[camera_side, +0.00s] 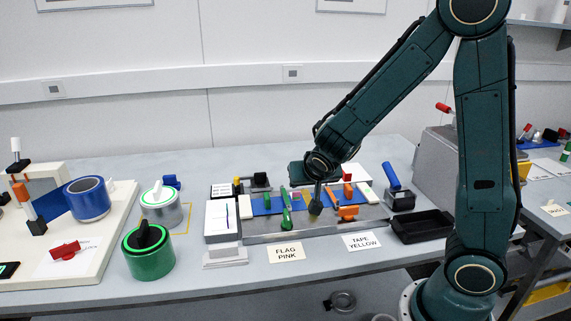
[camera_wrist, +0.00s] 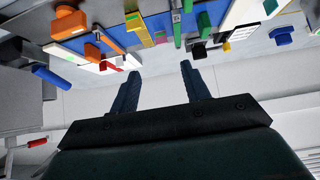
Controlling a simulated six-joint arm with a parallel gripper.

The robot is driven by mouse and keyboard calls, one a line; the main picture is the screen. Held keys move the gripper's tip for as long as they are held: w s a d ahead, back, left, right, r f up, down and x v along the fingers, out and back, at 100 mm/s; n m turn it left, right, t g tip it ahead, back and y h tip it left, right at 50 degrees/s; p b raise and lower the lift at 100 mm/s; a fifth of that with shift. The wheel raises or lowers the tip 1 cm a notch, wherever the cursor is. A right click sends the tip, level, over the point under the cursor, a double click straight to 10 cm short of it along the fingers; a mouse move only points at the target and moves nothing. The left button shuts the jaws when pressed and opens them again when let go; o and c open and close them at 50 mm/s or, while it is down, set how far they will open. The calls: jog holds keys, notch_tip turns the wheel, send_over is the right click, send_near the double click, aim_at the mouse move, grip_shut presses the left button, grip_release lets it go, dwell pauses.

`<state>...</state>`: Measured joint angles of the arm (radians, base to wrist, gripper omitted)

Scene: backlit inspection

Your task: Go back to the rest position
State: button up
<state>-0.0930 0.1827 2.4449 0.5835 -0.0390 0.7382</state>
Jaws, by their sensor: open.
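My gripper (camera_side: 315,204) points down over the middle of the grey fixture plate (camera_side: 262,238) in the side view. In the wrist view my gripper (camera_wrist: 160,71) has its two dark fingers spread apart with nothing between them. A blue strip (camera_side: 262,206) lies on the plate with green and orange clamps around it. A green clamp (camera_side: 286,210) stands left of my gripper, and an orange clamp (camera_side: 348,212) is to its right. Whether my fingertips touch anything below is hard to tell in the side view.
Cards reading FLAG PINK (camera_side: 286,253) and TAPE YELLOW (camera_side: 361,242) lie in front of the plate. A black tray (camera_side: 422,227) is to the right. A green canister (camera_side: 149,254) and a grey one (camera_side: 161,208) stand left. A cream board (camera_side: 95,265) fills the far left.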

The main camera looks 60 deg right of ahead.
jog(key=shift+r, duration=0.1)
dwell(0.4)
jog(key=s+a+r+n+y, duration=0.3)
jog(key=s+a+r+n, duration=0.1)
jog(key=s, duration=0.5)
jog(key=s+a+r+n+y, duration=0.3)
jog(key=s+a+r+n, duration=0.2)
jog(key=s, duration=0.5)
notch_tip(320, 180, up, 3)
jog(key=shift+s+a+f+g, duration=0.15)
jog(key=shift+a+g, duration=0.15)
jog(key=shift+a, duration=0.7)
